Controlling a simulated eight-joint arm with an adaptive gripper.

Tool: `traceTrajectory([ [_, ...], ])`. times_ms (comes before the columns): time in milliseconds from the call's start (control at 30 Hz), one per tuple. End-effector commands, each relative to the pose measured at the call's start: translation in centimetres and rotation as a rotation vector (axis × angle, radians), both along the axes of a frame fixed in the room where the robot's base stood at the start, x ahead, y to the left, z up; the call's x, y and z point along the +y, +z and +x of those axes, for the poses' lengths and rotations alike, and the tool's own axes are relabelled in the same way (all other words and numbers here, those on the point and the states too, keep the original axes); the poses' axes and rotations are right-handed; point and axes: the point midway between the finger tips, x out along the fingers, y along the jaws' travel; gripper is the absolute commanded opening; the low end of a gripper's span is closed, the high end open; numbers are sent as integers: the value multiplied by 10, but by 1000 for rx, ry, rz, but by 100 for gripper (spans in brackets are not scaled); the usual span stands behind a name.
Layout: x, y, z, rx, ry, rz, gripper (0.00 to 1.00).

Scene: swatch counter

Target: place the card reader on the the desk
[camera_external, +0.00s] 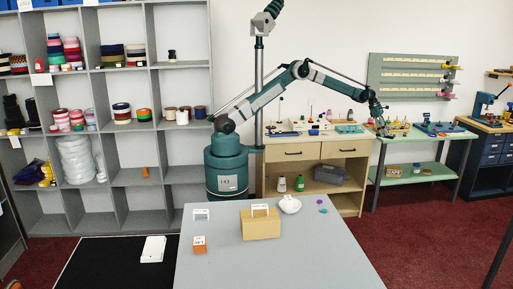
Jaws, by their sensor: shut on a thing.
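My gripper (383,130) is at the far right end of my outstretched arm, pointing down at the green-topped bench (430,135) by the back wall. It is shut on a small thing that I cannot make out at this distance. I cannot pick out the card reader for certain. A large grey desk (290,262) fills the front middle, well to the left of my gripper and nearer the camera. On it are a tan box (261,226) with a white label stand, an orange block (200,247) with a white card, and a white bowl (290,204).
A wooden cabinet (300,152) with small items on top stands between my base and the green bench. Grey shelves (135,180) hold fabric rolls at left. The desk's front and right areas are clear.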

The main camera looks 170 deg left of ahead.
Motion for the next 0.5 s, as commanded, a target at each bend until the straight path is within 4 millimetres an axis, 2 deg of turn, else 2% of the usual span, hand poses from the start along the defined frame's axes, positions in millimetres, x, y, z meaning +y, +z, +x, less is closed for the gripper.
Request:
traceTrajectory([
  [33, -1, 0, -22, 0, 26, 0, 28],
  [100, -2, -1, -49, 0, 61, 0, 28],
  [500, -21, -2, -201, 0, 256, 0, 28],
])
